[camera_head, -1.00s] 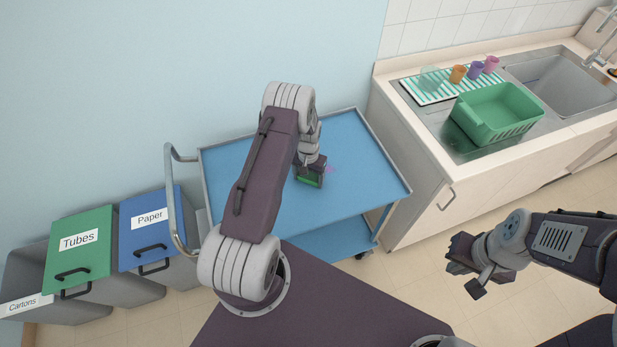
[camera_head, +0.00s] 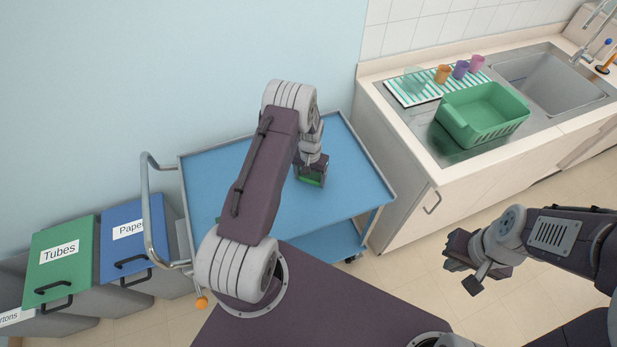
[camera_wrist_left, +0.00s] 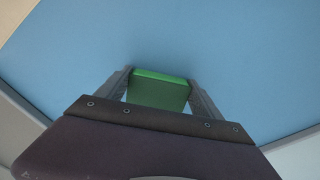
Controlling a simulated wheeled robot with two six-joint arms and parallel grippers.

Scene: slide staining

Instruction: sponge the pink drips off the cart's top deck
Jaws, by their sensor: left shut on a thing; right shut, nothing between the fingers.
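My left gripper (camera_head: 312,176) is shut on a green sponge (camera_head: 311,182) over the right half of the blue cart's top deck (camera_head: 345,180). In the left wrist view the sponge (camera_wrist_left: 158,92) sits between both fingers, with bare blue deck (camera_wrist_left: 190,40) beyond it. I cannot tell whether the sponge touches the deck. No pink drips show on the visible deck in either view now; my left arm hides part of the deck. My right gripper (camera_head: 460,264) is shut and empty, over the floor in front of the counter.
A counter with a sink (camera_head: 555,80), green basin (camera_head: 483,115) and several cups on a striped mat (camera_head: 410,92) stands right of the cart. Bins labelled Tubes (camera_head: 60,255) and Paper (camera_head: 130,235) stand left, near the cart's handle (camera_head: 150,215). A wall is behind.

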